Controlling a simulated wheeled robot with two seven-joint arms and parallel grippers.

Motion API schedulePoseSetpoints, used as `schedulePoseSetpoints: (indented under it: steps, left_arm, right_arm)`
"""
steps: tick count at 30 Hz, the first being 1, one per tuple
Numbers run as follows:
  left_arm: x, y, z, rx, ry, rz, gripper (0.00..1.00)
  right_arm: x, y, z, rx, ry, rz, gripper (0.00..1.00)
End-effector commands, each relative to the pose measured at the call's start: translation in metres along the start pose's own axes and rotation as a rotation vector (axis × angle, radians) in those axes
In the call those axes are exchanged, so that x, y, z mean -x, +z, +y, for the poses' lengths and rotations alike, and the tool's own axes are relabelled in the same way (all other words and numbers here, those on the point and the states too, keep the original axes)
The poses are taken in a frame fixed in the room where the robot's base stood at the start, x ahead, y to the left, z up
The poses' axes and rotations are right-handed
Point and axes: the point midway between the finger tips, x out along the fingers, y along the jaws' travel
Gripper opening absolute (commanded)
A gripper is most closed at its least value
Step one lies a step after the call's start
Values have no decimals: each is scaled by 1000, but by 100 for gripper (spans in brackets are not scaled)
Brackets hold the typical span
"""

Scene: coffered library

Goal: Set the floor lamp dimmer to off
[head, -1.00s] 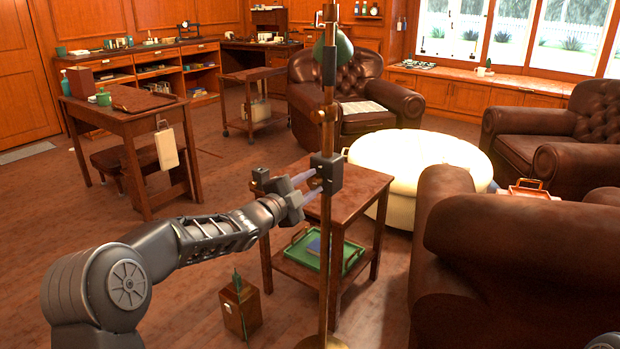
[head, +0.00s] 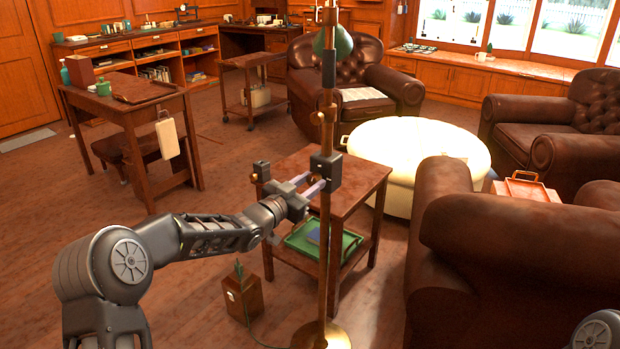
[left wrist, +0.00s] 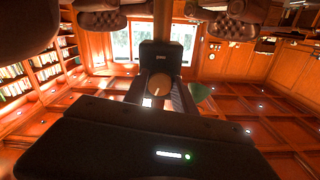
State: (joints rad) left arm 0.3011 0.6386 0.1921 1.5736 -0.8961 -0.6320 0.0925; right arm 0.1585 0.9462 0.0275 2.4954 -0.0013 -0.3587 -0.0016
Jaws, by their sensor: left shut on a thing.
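The floor lamp (head: 326,240) stands in front of me, a thin brass pole with a green shade (head: 343,43) and a round base (head: 322,335). Its dark dimmer box (head: 326,166) sits on the pole at about mid-height. My left gripper (head: 315,187) reaches in from the left, its fingers at the box. In the left wrist view the box (left wrist: 160,56) is straight ahead, and a round tan knob (left wrist: 160,85) sits between my fingers, which are shut on it. The knob is hidden in the head view. My right gripper is out of view.
A small wooden side table (head: 352,190) with a green tray (head: 300,240) on its lower shelf stands right behind the pole. A wooden box (head: 243,298) is on the floor to the left. A leather armchair (head: 520,245) fills the right side. Open floor lies left.

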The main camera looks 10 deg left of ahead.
Motion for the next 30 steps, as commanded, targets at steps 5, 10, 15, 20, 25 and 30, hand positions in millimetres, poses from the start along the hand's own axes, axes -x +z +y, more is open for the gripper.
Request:
schedulePoseSetpoints:
  steps: [5,10,15,20,25,30]
  left_arm:
    - [1,0,-1,156,-1,-5,0]
    - [1,1,0,272,-1,-5,0]
    - [1,2,0,346,-1,-5,0]
    - [1,2,1,379,-1,-5,0]
    - [0,3,1,388,-1,-5,0]
    - [0,3,1,388,-1,-5,0]
  right_arm:
    - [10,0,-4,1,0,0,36]
    - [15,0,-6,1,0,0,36]
    - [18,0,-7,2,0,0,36]
    - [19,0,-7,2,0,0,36]
    - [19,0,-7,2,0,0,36]
    - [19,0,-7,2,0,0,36]
